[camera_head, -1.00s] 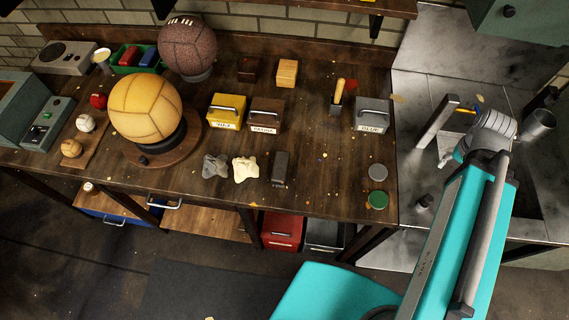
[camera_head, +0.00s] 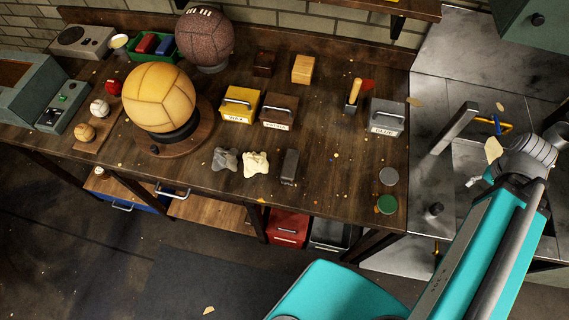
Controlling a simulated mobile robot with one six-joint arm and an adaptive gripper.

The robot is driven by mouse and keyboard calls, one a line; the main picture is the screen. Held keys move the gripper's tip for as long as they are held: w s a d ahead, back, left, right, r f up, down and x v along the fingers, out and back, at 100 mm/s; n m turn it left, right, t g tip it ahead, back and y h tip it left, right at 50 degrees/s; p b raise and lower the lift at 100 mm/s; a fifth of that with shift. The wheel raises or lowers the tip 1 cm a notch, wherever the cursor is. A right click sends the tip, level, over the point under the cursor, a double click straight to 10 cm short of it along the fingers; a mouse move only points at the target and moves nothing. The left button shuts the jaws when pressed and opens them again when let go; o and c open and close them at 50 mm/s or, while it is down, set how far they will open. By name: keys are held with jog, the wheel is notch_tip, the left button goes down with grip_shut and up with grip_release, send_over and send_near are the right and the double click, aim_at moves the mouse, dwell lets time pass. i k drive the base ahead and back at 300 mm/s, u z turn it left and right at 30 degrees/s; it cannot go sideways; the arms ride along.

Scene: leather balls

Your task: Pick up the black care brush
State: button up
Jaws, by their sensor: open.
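A dark, narrow upright block (camera_head: 289,165), which looks like the black care brush, sits near the front edge of the wooden workbench (camera_head: 330,190). It is right of a cream crumpled cloth (camera_head: 256,164). Its bristles cannot be made out. My teal arm reaches up at the right, over the metal counter, with its grey wrist joint showing. My gripper's fingers do not show in this view. The arm is well to the right of the dark block, and nothing touches the block.
A grey cloth (camera_head: 225,159), a yellow tin (camera_head: 240,105), a brown tin (camera_head: 279,111) and a grey tin (camera_head: 386,117) stand nearby. A wooden-handled brush (camera_head: 355,93) is farther back. Two round lids, grey (camera_head: 389,176) and green (camera_head: 386,204), lie at right. The bench between is mostly clear.

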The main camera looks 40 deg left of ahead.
aim_at(290, 165)
jog(key=u, duration=0.05)
jog(key=k, duration=1.85)
jog(key=u, duration=0.85)
jog(key=i, duration=0.5)
jog(key=u, duration=0.05)
